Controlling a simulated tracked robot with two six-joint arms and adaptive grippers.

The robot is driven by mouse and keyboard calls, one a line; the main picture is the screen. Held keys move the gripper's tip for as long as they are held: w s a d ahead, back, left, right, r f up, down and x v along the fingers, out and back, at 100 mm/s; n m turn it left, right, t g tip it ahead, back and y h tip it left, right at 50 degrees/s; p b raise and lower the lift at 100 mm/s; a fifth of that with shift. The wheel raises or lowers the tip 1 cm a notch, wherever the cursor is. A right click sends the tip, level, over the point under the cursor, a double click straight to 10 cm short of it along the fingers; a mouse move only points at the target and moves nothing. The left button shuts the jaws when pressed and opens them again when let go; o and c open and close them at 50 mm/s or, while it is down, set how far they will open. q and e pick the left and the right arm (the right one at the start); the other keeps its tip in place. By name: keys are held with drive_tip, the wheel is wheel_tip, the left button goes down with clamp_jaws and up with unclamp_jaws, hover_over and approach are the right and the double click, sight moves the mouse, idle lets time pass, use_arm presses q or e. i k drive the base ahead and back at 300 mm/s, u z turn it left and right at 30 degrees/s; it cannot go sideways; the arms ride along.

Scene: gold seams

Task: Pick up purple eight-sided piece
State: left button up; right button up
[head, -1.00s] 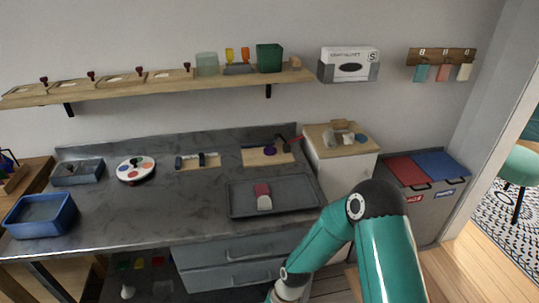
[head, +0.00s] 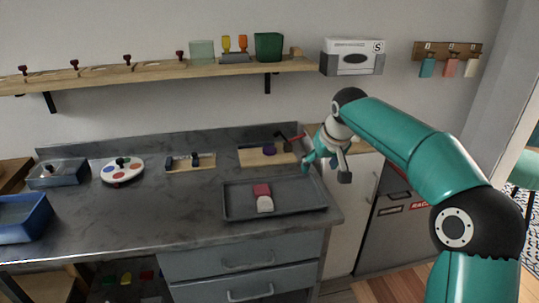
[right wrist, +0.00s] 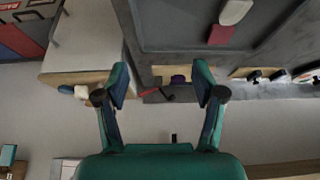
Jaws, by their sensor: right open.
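The purple piece (head: 270,150) lies on a small wooden board (head: 248,158) at the back right of the grey worktop; its eight sides are too small to make out. In the right wrist view, the purple piece (right wrist: 178,79) shows small, between my open fingers in the picture but well beyond them. My right gripper (head: 326,172) is open and empty, above the right end of the worktop and to the right of the board. My left gripper is in neither view.
A grey tray (head: 235,208) with a pink and white block (head: 263,198) lies in front of the board. A red-handled tool (head: 291,138) is beside the purple piece. A shelf (head: 225,70) runs above. A white cabinet (head: 343,215) stands right of the worktop.

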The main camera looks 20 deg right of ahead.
sight(268, 150)
drive_tip(key=i, duration=0.85)
